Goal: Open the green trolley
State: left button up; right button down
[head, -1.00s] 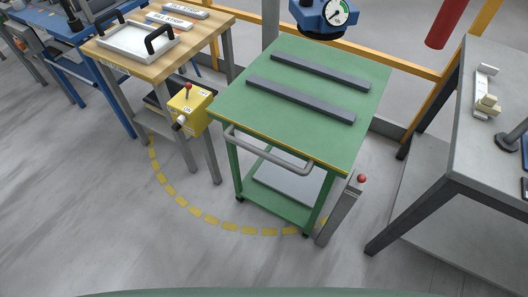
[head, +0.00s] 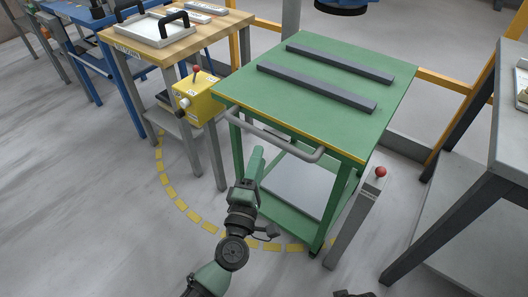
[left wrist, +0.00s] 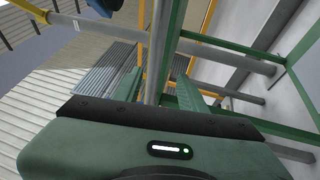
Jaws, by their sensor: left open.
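The green trolley (head: 325,95) stands in the middle of the head view, with a flat green top and a lower shelf (head: 300,185). Its grey bar handle (head: 270,140) runs along the near edge of the top. My left gripper (head: 258,158) is open, pointing up and away, just below and in front of the handle in the picture. I cannot tell whether it touches the handle. In the left wrist view, my green gripper body fills the bottom, with grey bars and green frame parts beyond.
Two dark bars (head: 320,85) lie on the trolley top. A grey post with a red knob (head: 380,172) stands at its near right corner. A yellow control box (head: 197,97) is at the left, by a wooden table (head: 215,28). A grey table (head: 510,140) stands right. Floor in front is clear.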

aim_at(265, 136)
pick_arm(q)
jog(key=x, duration=0.5)
jog(key=r+x, duration=0.1)
jog(key=x, duration=0.2)
jog(key=shift+s, duration=0.1)
grip_shut()
jog(key=shift+f, duration=0.15)
dwell(1.1)
